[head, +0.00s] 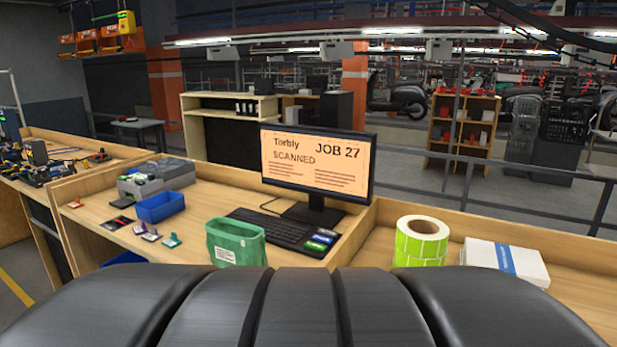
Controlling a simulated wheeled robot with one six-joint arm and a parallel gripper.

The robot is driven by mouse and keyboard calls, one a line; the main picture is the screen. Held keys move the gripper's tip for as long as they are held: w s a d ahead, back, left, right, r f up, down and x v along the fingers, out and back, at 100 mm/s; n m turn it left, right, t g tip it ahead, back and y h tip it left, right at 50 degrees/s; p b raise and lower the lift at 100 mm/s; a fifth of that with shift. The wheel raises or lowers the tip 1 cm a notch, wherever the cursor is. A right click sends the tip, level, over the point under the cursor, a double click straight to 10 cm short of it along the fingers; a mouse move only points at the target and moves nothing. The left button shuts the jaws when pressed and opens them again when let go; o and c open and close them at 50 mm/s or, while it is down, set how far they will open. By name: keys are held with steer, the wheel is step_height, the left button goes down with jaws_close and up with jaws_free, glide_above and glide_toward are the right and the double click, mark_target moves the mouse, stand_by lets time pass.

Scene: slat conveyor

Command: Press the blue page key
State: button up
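A black keyboard (272,231) lies on the wooden desk in front of a monitor (317,172). At its right end is a small cluster of coloured keys (321,240), with blue and green among them. They are too small to read, so I cannot tell which one is the page key. The monitor shows an orange page with "Torbly", "SCANNED" and "JOB 27". My gripper is not in view. Dark rounded parts, likely my own body, fill the bottom of the view and hide the desk's near edge.
A green bag (236,243) stands just left of the keyboard's near side. A blue bin (160,207) and small coloured items lie further left. A green label roll (420,241) and a white box (504,262) stand to the right, beyond a low wooden divider.

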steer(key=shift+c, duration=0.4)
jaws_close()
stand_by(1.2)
